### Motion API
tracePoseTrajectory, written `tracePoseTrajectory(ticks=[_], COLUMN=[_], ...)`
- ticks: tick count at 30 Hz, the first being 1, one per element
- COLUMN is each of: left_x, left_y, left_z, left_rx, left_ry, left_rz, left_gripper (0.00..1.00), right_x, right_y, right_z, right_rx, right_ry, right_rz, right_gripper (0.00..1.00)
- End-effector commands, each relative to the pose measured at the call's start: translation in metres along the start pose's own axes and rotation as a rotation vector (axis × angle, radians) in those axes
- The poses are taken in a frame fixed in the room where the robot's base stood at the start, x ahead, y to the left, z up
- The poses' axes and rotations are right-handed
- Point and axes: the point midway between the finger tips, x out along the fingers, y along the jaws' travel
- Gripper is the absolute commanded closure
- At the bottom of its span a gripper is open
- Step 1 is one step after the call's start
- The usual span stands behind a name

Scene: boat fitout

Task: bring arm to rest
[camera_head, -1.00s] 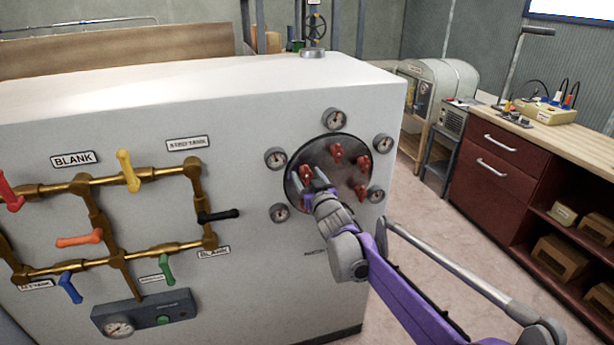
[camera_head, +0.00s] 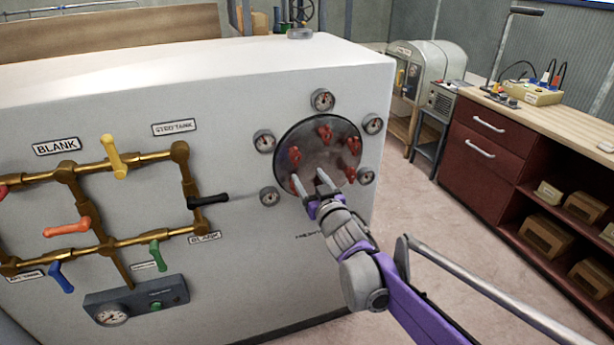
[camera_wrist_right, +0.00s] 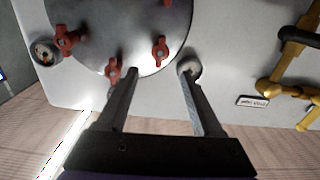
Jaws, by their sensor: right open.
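My right gripper (camera_head: 310,184) is open and empty in front of the lower part of the round metal plate (camera_head: 333,163) on the white cabinet. The plate carries several red wing-shaped knobs, one of them at its top (camera_head: 325,132). In the right wrist view my two fingers (camera_wrist_right: 160,78) point toward the plate's edge, spread apart with nothing between them. A red knob (camera_wrist_right: 113,69) shows near one fingertip; I cannot tell whether they touch. The right arm comes in from the lower right. My left gripper is not in view.
Several round gauges (camera_head: 322,100) surround the plate. Brass pipes (camera_head: 130,164) with coloured handles cover the cabinet's left face, with a black handle (camera_head: 208,200) nearest the plate. A red drawer bench (camera_head: 483,150) stands at right. Open floor (camera_head: 425,215) lies between.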

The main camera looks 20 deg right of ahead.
Motion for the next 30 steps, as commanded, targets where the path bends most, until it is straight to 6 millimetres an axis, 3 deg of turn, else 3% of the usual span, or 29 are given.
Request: tracePoseTrajectory(ticks=[6, 10, 14, 16, 21, 24, 27, 30], left_x=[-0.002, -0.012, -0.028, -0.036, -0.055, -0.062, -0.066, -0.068], left_y=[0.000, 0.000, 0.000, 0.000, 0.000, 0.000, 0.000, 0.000], left_z=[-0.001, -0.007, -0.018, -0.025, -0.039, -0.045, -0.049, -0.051], left_rx=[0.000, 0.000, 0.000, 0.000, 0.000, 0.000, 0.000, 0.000], left_ry=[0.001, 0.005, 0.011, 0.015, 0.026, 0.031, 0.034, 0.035], left_rz=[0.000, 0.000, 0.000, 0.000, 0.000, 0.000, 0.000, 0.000], left_gripper=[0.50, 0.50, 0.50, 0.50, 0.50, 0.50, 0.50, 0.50], right_x=[-0.006, -0.038, -0.105, -0.149, -0.255, -0.302, -0.334, -0.350], right_y=[0.001, 0.007, 0.011, 0.007, -0.015, -0.030, -0.041, -0.047], right_z=[0.000, 0.006, 0.030, 0.050, 0.100, 0.122, 0.136, 0.144], right_rx=[0.002, 0.007, 0.019, 0.027, 0.043, 0.050, 0.054, 0.056], right_ry=[-0.020, -0.129, -0.349, -0.490, -0.814, -0.952, -1.043, -1.089], right_rz=[0.013, 0.075, 0.148, 0.164, 0.126, 0.078, 0.037, 0.012], right_gripper=[0.33, 0.33, 0.33, 0.33, 0.33, 0.33, 0.33, 0.33])
